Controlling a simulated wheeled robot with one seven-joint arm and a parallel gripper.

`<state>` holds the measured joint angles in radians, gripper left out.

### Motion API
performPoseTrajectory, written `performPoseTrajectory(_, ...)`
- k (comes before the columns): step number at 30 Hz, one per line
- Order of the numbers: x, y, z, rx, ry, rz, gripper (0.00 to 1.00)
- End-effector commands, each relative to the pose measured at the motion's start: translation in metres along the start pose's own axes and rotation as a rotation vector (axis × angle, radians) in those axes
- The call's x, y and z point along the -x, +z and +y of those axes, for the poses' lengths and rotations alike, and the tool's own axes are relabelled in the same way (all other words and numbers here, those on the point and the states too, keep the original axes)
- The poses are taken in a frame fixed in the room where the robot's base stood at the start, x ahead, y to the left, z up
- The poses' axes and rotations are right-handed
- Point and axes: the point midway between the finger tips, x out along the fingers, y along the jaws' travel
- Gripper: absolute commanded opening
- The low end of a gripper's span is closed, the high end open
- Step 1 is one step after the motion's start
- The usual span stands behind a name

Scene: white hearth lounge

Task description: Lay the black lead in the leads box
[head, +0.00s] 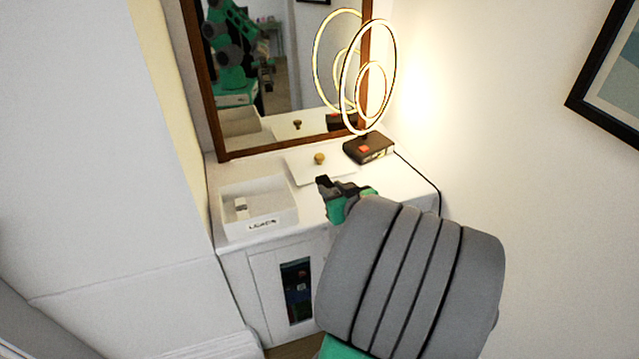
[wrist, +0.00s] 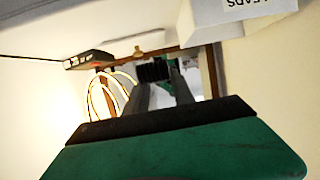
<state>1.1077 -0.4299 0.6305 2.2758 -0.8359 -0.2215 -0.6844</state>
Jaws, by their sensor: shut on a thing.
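The leads box (head: 262,226) is an open white box with a label reading like "LEADS" on its front, at the left of the white cabinet top. It also shows in the wrist view (wrist: 214,26), upside down at the top right. My gripper (head: 326,186) is above the cabinet's front part, to the right of the box and apart from it. In the wrist view my gripper (wrist: 156,78) is shut on the black lead (wrist: 153,72), a small ribbed black bundle between the fingertips. In the head view I cannot clearly separate the lead from the dark fingers.
A small white item (head: 240,205) lies inside the box. A white lid with a gold knob (head: 319,158) lies flat behind my gripper. A ring lamp (head: 366,90) on a dark base (head: 368,148) stands at the back right. A wood-framed mirror (head: 290,80) rises behind.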

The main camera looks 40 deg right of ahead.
Motion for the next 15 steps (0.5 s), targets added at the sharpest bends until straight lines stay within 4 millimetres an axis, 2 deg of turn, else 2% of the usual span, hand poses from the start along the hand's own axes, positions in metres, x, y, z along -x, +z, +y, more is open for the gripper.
performPoseTrajectory(1,0.011,0.005,0.027,-0.013,0.032,0.001,0.00)
performPoseTrajectory(3,0.026,0.007,0.050,-0.019,0.050,0.001,0.00)
performPoseTrajectory(6,0.041,0.007,0.070,-0.025,0.067,0.002,0.00)
performPoseTrajectory(8,0.044,0.007,0.075,-0.027,0.071,0.002,0.00)
performPoseTrajectory(11,0.031,0.007,0.078,-0.029,0.065,0.001,0.00)
performPoseTrajectory(15,-0.010,0.008,0.084,-0.029,0.063,-0.002,0.00)
